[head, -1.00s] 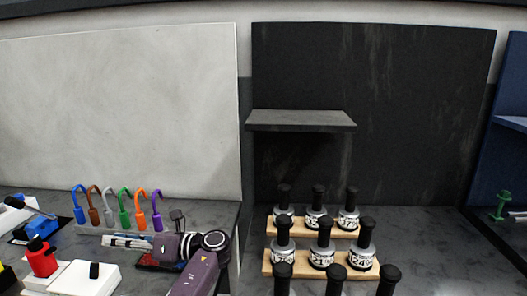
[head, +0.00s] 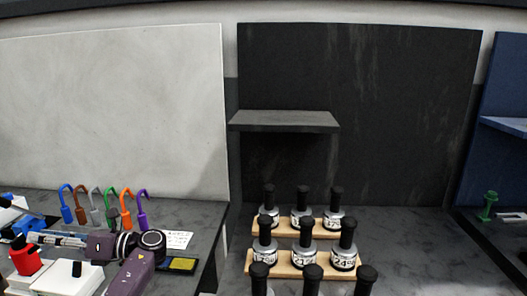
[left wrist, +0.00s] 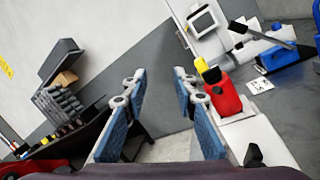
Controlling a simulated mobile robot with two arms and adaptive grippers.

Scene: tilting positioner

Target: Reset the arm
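My left arm comes in at the lower left of the head view, bent at a dark purple and black wrist joint. My left gripper (head: 48,238) points left above the grey bench, near a red thing (head: 25,257) on a white block. In the left wrist view, its two blue-padded fingers (left wrist: 160,76) stand wide apart with nothing between them. The red thing with a yellow top also shows there, just beyond the right finger (left wrist: 227,97). My right gripper is in neither current view.
Several coloured hooked pieces (head: 112,205) stand in a row behind my left wrist. A yellow-edged dark device (head: 178,265) and a white card (head: 178,239) lie right of it. Several black-capped bottles (head: 303,244) stand on wooden steps, below a grey shelf (head: 285,120).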

